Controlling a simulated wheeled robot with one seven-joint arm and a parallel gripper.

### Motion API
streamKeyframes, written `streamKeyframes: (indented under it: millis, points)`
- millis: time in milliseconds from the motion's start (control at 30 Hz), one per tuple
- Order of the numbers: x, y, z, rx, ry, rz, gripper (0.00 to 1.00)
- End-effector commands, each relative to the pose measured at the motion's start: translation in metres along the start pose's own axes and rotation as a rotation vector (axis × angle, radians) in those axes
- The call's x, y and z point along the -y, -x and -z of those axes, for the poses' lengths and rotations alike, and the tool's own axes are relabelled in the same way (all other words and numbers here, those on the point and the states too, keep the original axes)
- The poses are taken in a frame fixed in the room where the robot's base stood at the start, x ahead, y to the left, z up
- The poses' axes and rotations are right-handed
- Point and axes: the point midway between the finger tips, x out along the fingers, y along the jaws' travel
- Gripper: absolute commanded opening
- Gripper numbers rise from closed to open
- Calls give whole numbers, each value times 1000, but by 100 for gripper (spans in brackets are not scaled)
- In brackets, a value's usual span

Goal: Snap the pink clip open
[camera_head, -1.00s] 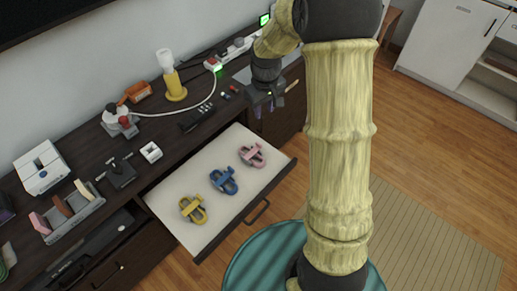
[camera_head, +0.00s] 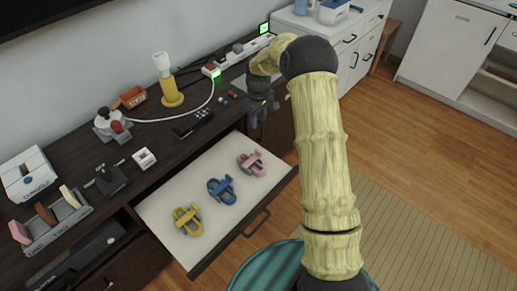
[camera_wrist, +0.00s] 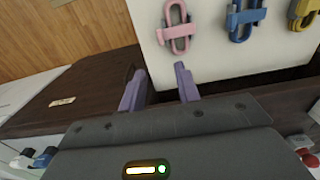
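The pink clip (camera_head: 251,163) lies in the open drawer (camera_head: 226,206), at the end nearest my gripper. In the wrist view the pink clip (camera_wrist: 177,30) is at the top, just ahead of my fingers, with a bar across its loop. I cannot tell whether its bar is open or shut. My gripper (camera_head: 257,116) is above the cabinet edge by the drawer's back right corner, apart from the clip. In the wrist view the two purple fingers of my gripper (camera_wrist: 159,84) are spread, with nothing between them.
A blue clip (camera_head: 221,188) and a yellow clip (camera_head: 187,219) lie in the same drawer. The dark cabinet top holds a remote (camera_head: 193,123), a yellow lamp (camera_head: 170,93) with a white cable, and a power strip (camera_head: 229,60). The drawer's front wall stands up beside the clips.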

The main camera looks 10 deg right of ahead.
Motion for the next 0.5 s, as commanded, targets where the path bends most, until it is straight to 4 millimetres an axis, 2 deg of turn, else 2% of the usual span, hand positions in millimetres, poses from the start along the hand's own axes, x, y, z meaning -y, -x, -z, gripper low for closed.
streamKeyframes:
  millis: [500]
  points:
    - [1,-88,0,1,0,2,33]
